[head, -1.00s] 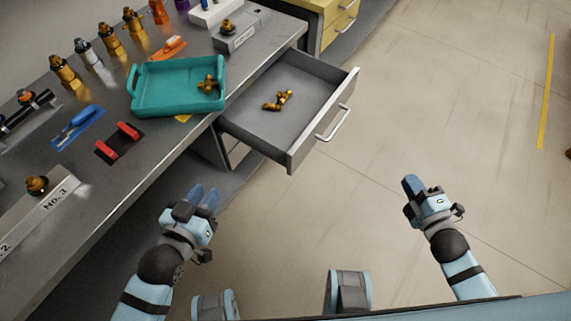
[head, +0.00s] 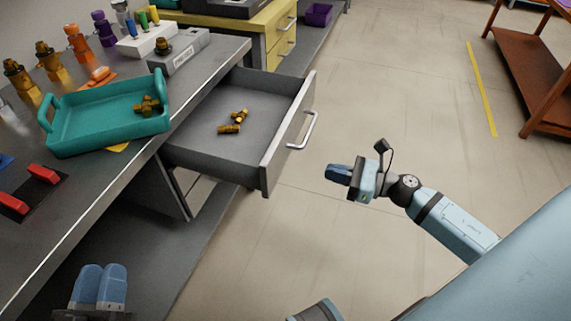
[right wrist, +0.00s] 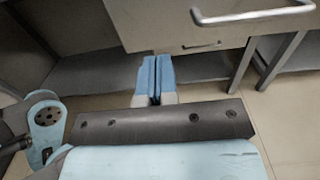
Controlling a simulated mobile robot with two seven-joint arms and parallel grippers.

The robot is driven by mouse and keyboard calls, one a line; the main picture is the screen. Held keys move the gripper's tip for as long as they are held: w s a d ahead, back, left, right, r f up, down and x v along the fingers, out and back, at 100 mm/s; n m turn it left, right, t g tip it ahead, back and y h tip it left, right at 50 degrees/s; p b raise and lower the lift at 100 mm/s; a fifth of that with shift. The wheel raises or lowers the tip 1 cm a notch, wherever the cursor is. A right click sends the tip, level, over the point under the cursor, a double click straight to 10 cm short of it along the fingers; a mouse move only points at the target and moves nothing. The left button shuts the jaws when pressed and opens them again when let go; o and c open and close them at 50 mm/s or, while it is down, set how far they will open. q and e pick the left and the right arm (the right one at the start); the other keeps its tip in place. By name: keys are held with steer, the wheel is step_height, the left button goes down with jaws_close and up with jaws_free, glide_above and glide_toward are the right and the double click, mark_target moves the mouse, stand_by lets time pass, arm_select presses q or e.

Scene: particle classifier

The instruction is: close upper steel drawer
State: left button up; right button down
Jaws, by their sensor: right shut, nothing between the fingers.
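The upper steel drawer (head: 235,130) is pulled out from under the steel bench in the head view, with brass fittings (head: 233,122) lying inside. Its bar handle (head: 303,130) is on the front panel, and the handle also shows at the top of the right wrist view (right wrist: 255,15). My right gripper (head: 328,172) is shut and empty, to the right of and apart from the drawer front. In the right wrist view its blue fingers (right wrist: 156,78) are together below the drawer. My left gripper (head: 100,275) is at the lower left, its fingers side by side, holding nothing visible.
A teal tray (head: 62,142) with brass fittings stands on the bench (head: 130,165), beside red-handled and other parts. A yellow cabinet (head: 270,35) stands behind the drawer. A brown rack (head: 530,85) is at the far right. The floor between is clear.

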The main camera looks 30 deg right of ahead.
mark_target(280, 158)
arm_select(q)
steer(key=shift+f, duration=0.4)
arm_select(e)
steer(key=x, duration=1.1)
arm_select(q)
steer(key=shift+r, duration=0.1)
arm_select(e)
steer(key=shift+w+a, duration=0.1)
steer(key=shift+a, duration=0.05)
